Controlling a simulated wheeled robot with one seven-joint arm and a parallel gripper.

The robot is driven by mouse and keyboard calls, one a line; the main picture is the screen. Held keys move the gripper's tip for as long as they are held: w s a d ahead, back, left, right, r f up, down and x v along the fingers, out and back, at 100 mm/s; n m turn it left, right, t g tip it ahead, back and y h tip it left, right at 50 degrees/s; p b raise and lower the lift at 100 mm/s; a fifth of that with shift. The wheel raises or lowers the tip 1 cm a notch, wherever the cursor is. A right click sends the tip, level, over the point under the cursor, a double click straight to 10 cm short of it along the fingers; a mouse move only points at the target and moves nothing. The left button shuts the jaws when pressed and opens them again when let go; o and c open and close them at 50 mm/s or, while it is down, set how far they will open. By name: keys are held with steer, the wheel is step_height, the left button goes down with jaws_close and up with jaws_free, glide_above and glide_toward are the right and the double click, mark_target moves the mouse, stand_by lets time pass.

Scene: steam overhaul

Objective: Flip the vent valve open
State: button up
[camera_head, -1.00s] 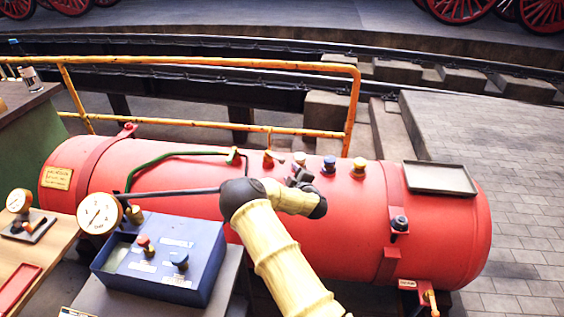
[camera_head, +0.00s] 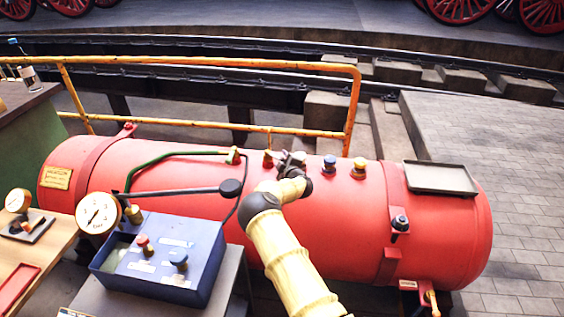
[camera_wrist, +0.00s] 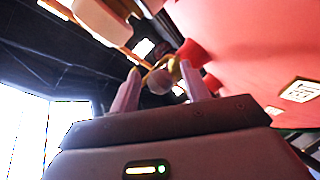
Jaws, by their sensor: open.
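My gripper (camera_head: 292,162) is at the top of the red boiler (camera_head: 340,210), among a row of small fittings. In the wrist view its two fingers (camera_wrist: 159,78) are open. A small brass fitting with a rounded grey end (camera_wrist: 160,76) shows between or just beyond the fingertips; I cannot tell whether they touch it. A red part (camera_wrist: 193,52) is beside it. In the head view the gripper largely hides the fitting there. Which fitting is the vent valve is not labelled readably.
A red-topped fitting (camera_head: 268,159) stands left of my gripper, and blue (camera_head: 329,164) and yellow (camera_head: 359,168) knobs stand to the right. A black-ended lever (camera_head: 231,188) reaches over the blue box (camera_head: 165,255). A yellow rail (camera_head: 210,62) runs behind the boiler.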

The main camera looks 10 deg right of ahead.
steer(key=shift+w+a, duration=0.1)
steer(key=shift+w, duration=0.15)
